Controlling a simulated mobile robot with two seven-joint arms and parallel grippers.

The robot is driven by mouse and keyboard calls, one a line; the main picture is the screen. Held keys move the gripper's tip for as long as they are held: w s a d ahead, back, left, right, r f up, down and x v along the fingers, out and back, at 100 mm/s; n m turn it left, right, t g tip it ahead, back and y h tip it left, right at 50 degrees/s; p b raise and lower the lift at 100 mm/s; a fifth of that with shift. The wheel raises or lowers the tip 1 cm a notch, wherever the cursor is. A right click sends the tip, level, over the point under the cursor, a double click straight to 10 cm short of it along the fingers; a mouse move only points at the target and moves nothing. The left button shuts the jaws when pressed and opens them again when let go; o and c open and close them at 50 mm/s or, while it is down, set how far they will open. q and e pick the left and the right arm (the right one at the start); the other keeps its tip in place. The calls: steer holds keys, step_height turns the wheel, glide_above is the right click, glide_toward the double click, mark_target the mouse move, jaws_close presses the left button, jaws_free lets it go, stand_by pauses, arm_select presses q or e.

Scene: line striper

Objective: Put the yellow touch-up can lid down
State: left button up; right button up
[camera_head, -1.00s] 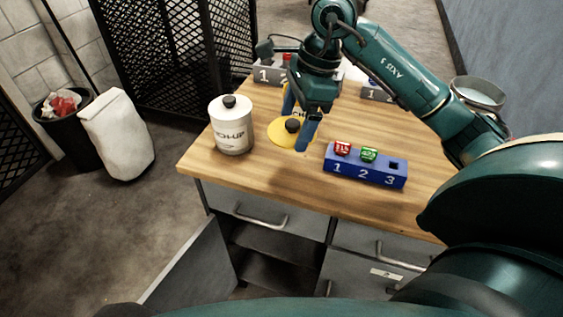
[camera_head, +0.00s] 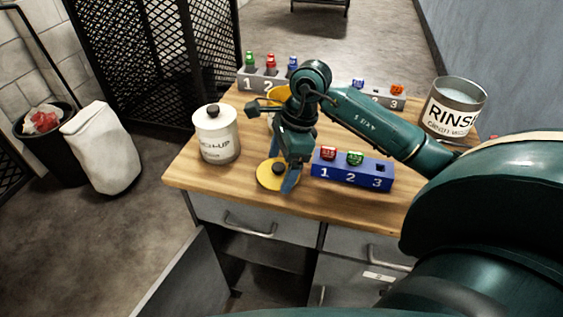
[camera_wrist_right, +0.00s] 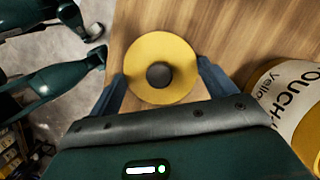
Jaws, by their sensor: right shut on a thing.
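The yellow touch-up can lid (camera_head: 268,178) is a flat yellow disc with a dark round knob. My right gripper (camera_head: 283,168) is shut on it, and the lid is flat near the table's front edge, left of the blue rack. In the right wrist view the lid (camera_wrist_right: 158,50) lies between the two fingertips of the right gripper (camera_wrist_right: 160,80). I cannot tell whether its underside touches the wood. The yellow touch-up can (camera_head: 277,94) stands behind the gripper, mostly hidden; its labelled side (camera_wrist_right: 292,95) shows in the wrist view. My left gripper is not in the head view.
A white touch-up can (camera_head: 217,137) with a dark-knobbed lid stands left. A blue numbered rack (camera_head: 350,172) with red and green pieces is close on the right. Grey racks (camera_head: 262,80) and a rinse can (camera_head: 452,108) stand farther back. The wooden table (camera_head: 225,182) has bare front-left room.

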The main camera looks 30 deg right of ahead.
steer(key=shift+f, duration=0.15)
steer(key=o, duration=0.9)
steer(key=shift+c, duration=0.2)
steer(key=shift+r, duration=0.35)
steer(key=v, duration=1.1)
steer(key=shift+r, duration=0.35)
steer(key=shift+s+d, duration=0.1)
